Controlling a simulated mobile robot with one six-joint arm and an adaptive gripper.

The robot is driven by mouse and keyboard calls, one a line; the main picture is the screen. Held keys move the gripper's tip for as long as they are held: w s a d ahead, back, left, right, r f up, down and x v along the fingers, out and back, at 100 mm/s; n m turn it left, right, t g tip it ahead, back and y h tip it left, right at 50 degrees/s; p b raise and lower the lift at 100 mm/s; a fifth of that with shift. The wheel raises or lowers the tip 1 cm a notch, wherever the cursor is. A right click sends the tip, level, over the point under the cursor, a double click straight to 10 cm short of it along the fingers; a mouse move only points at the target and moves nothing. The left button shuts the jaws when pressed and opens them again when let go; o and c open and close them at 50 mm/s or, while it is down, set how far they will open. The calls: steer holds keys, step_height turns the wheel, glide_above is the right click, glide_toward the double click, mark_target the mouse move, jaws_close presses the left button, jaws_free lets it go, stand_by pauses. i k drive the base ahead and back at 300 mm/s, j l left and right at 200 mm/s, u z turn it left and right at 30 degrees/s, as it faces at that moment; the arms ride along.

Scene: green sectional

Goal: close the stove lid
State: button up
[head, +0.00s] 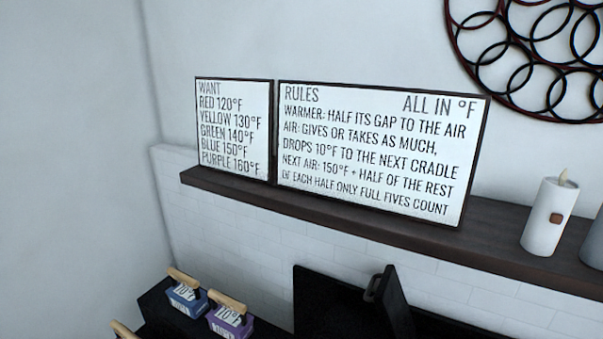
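At the bottom middle of the head view is a black upright panel (325,302), cut off by the lower edge. A narrower dark slab (396,302) with a dark handle (376,284) on its left side stands tilted up in front of it. This slab looks like the stove lid, raised. Its lower edge and hinge are out of view, as is the stove's top. My gripper is not in view.
A blue block (188,302) and a purple block (231,323), with wooden handles and °F labels, stand on a black surface (153,310) at lower left. A dark shelf (330,222) holds a WANT board (233,128), a RULES board (380,150) and a white candle (548,218).

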mark_target(389, 300)
steer(key=k+z, duration=0.15)
steer(key=k, duration=0.55)
steer(key=z, duration=0.45)
steer(key=j+z, duration=0.15)
steer(key=z, duration=0.3)
steer(key=i+j+z, duration=0.1)
steer(key=z, duration=0.35)
steer(key=j+z, duration=0.1)
steer(key=z, duration=0.4)
steer(key=k+j, duration=0.1)
steer(key=j, duration=0.3)
steer(key=k+j, duration=0.15)
steer(key=j, duration=0.25)
steer(key=k+j, duration=0.1)
steer(key=j, duration=0.3)
steer(key=k+j, duration=0.1)
steer(key=j, duration=0.35)
steer(key=k+j, duration=0.1)
steer(key=j, duration=0.3)
steer(key=k+j, duration=0.15)
steer(key=j, duration=0.25)
steer(key=k+j, duration=0.1)
steer(key=j, duration=0.3)
steer(key=k+l+u, duration=0.35)
steer(key=i+l, duration=0.05)
steer(key=i, duration=0.05)
